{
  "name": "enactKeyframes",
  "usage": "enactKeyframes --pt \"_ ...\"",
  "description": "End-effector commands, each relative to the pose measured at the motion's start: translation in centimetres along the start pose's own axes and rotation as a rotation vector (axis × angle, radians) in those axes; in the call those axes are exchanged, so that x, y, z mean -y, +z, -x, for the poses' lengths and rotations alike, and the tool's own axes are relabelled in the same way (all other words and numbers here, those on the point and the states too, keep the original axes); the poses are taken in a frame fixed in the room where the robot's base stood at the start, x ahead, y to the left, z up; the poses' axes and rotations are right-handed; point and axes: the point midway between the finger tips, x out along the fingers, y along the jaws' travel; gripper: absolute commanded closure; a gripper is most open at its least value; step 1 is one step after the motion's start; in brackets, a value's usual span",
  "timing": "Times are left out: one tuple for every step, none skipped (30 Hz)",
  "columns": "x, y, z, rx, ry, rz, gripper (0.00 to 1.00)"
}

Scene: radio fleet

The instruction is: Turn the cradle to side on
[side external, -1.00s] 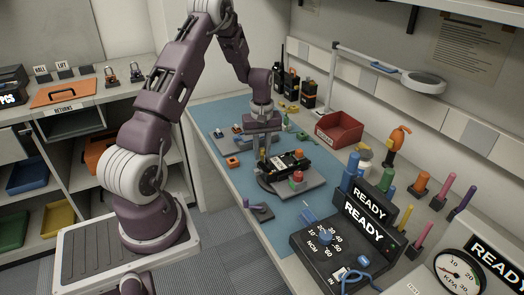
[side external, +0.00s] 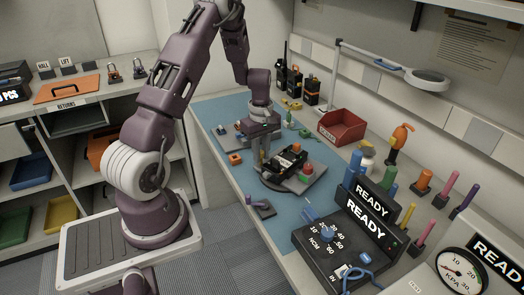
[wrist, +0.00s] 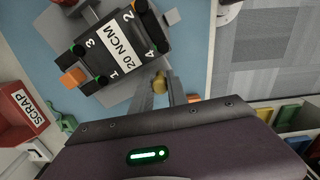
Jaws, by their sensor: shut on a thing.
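The cradle (side external: 296,187) is a grey plate on a dark round base on the blue mat, lying at a slant in the side view. A black radio (side external: 290,158) lies on it; in the wrist view the radio (wrist: 120,45) shows a "20 NCM" label and numbered corners. My gripper (side external: 262,157) points down at the cradle's left edge. In the wrist view my gripper (wrist: 160,92) is shut on a small brass knob (wrist: 159,80) beside the radio. The fingers partly hide the knob, and its join to the cradle is unclear.
A red scrap bin (side external: 342,128) stands behind the cradle. A torque box (side external: 335,240) with READY displays stands in front right. A purple tool stand (side external: 260,207) is close to the cradle's front. Small parts (side external: 235,158) lie to the left on the mat.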

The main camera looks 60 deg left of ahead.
Motion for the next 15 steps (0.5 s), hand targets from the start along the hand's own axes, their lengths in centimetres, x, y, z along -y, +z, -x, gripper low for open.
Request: enactKeyframes --pt "0.0 0.2 0.1 -0.001 0.003 0.022 1.0" --pt "0.1 0.3 0.1 -0.001 0.003 0.036 1.0" --pt "0.2 0.4 0.1 -0.001 0.003 0.056 1.0" --pt "0.3 0.5 0.1 -0.001 0.003 0.072 1.0" --pt "0.3 0.6 0.1 -0.001 0.003 0.087 1.0" --pt "0.5 0.7 0.1 -0.001 0.003 0.106 1.0" --pt "0.5 0.8 0.1 0.0 0.003 0.122 1.0" --pt "0.6 0.9 0.1 0.0 0.003 0.137 1.0" --pt "0.7 1.0 0.1 -0.001 0.003 0.155 1.0" --pt "0.7 1.1 0.1 -0.001 0.004 0.171 1.0" --pt "0.8 1.2 0.1 -0.001 0.004 0.187 1.0" --pt "0.9 1.3 0.1 -0.001 0.004 0.206 1.0" --pt "1.0 1.4 0.1 -0.001 0.004 0.221 1.0" --pt "1.0 1.5 0.1 -0.001 0.004 0.237 1.0" --pt "1.1 1.6 0.1 -0.001 0.004 0.256 1.0"
